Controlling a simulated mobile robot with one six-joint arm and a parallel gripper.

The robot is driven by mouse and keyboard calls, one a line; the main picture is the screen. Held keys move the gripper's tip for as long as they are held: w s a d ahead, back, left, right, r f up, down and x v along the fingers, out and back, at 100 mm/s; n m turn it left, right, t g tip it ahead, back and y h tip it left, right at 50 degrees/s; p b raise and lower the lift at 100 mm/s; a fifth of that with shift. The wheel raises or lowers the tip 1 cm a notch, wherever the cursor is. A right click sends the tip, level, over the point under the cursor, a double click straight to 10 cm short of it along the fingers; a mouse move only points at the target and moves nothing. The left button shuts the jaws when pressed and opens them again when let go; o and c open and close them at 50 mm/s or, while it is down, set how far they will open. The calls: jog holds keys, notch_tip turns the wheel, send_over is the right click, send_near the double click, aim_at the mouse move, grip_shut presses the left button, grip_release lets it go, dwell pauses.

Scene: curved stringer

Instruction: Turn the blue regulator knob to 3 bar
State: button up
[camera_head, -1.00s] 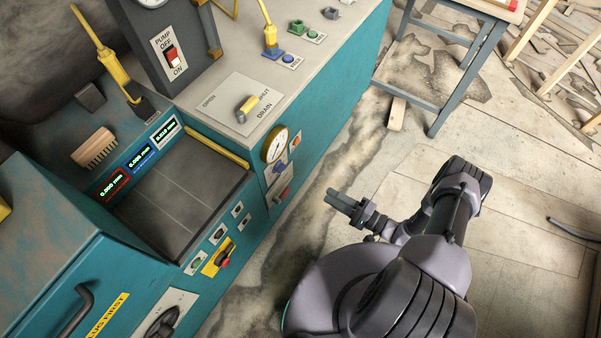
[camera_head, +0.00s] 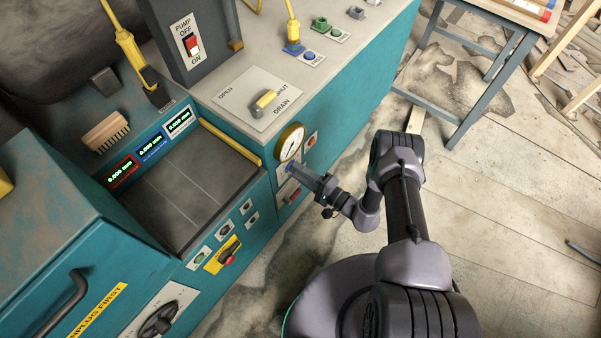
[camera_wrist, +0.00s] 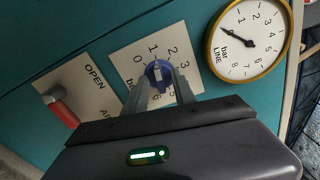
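The blue regulator knob (camera_wrist: 156,73) sits on a white dial plate (camera_wrist: 128,65) numbered from 0 upward, in the wrist view. My gripper (camera_wrist: 165,85) is at the knob, with one finger on each side of it. The fingers look open around the knob; I see no clear contact. A pale mark shows on the knob, but its exact setting is hard to read. The round line gauge (camera_wrist: 246,42) beside it has a yellow rim, and its needle points near the low end. In the head view my gripper (camera_head: 292,170) reaches the teal panel and largely hides the knob.
A red-handled lever (camera_wrist: 62,108) on an OPEN plate lies left of the dial in the wrist view. The gauge (camera_head: 289,142) stands close above my gripper in the head view. A yellow drain handle (camera_head: 265,101) is on the bench top.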

grip_shut()
jog(key=shift+m, duration=0.3)
jog(key=shift+m+b, duration=2.45)
jog(key=shift+m, duration=5.05)
grip_release()
